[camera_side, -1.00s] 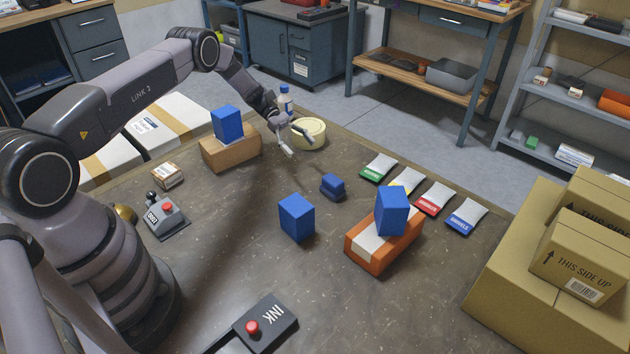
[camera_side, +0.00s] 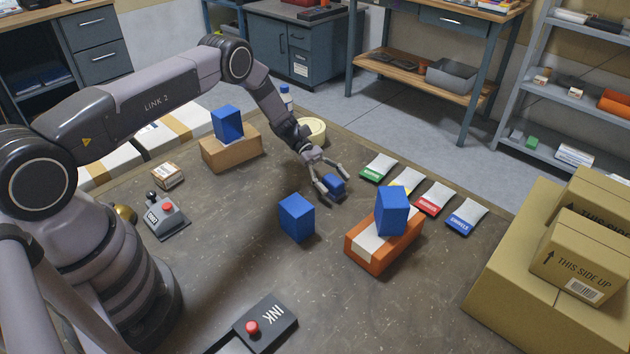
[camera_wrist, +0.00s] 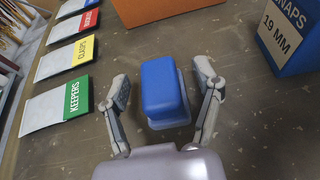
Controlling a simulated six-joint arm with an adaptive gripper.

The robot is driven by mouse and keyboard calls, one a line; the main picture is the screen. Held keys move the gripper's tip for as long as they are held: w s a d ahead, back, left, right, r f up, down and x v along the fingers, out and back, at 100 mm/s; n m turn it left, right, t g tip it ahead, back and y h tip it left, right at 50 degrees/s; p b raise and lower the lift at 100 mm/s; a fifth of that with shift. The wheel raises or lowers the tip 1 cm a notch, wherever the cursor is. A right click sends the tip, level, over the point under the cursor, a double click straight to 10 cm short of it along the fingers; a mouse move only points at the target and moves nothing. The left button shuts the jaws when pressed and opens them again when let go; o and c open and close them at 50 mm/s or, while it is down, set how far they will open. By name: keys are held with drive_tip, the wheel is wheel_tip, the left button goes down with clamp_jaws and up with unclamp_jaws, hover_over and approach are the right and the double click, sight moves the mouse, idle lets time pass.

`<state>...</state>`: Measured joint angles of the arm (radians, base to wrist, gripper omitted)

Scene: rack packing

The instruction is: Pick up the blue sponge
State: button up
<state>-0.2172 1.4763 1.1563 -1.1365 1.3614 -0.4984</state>
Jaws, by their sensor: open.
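The small blue block that looks like the sponge (camera_side: 334,184) lies on the table near its middle. It also shows in the wrist view (camera_wrist: 164,88), with a rounded upper part on a wider blue base. My gripper (camera_side: 335,182) is open and low over it, with one finger on each side. In the wrist view the fingers of my gripper (camera_wrist: 162,90) stand left and right of the block, with a gap on both sides. Nothing is held.
A blue box (camera_side: 296,218) stands nearby. Another blue box (camera_side: 391,210) sits on an orange box (camera_side: 372,258), and a third (camera_side: 227,123) on a cardboard box (camera_side: 230,150). Labelled packets, one green (camera_side: 377,167), lie to the right. A cream round container (camera_side: 314,128) stands behind my gripper.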

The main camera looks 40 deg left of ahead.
drive_tip(key=shift+c, duration=0.4)
drive_tip(key=c, duration=1.1)
drive_tip(key=shift+o, duration=0.2)
drive_tip(key=shift+r, duration=0.15)
